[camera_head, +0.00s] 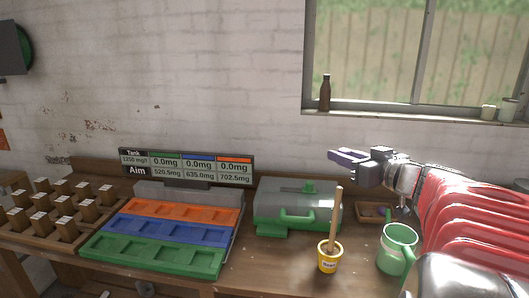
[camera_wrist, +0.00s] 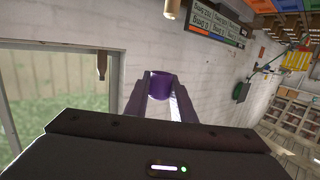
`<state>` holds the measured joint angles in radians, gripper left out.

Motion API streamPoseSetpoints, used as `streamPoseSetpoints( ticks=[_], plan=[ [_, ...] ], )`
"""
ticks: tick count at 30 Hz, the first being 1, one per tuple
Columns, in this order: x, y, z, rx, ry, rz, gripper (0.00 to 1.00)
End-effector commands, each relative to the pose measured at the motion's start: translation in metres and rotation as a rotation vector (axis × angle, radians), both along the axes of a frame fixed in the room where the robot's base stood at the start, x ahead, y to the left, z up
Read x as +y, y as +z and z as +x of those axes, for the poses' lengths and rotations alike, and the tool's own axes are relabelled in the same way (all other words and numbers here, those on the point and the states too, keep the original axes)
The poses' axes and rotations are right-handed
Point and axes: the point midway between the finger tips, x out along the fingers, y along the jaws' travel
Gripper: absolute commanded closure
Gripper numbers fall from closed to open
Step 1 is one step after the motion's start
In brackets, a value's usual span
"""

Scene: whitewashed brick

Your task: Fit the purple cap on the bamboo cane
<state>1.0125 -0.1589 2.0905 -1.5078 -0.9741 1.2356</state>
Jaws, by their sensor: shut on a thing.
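The bamboo cane (camera_head: 336,213) stands nearly upright in a small yellow pot (camera_head: 329,259) on the bench in the head view. My gripper (camera_head: 340,156) is above and slightly to the right of the cane's top in that picture, apart from it, with its fingers pointing left. In the wrist view my gripper (camera_wrist: 159,90) is shut on the purple cap (camera_wrist: 159,84), which sits between the fingertips. In the head view the cap cannot be told apart from the purplish fingers.
A grey-green machine (camera_head: 290,205) stands behind and left of the pot. A green mug (camera_head: 397,250) stands to its right, under my arm. A tray with orange, blue and green rows (camera_head: 172,232) and wooden blocks (camera_head: 62,212) lie left. A brown bottle (camera_head: 325,93) stands on the windowsill.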

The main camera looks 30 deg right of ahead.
Motion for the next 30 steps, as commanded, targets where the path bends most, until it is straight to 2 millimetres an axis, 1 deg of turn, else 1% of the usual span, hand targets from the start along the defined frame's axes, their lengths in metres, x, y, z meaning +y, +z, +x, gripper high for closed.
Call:
streamPoseSetpoints(
  ticks=[5, 27, 30],
  plan=[
    [0.0, -0.002, -0.001, 0.002, 0.031, 0.001, 0.98],
    [0.001, -0.053, 0.0, 0.004, 0.031, 0.002, 0.98],
    [0.0, -0.056, 0.0, 0.002, 0.03, 0.0, 0.98]
  ],
)
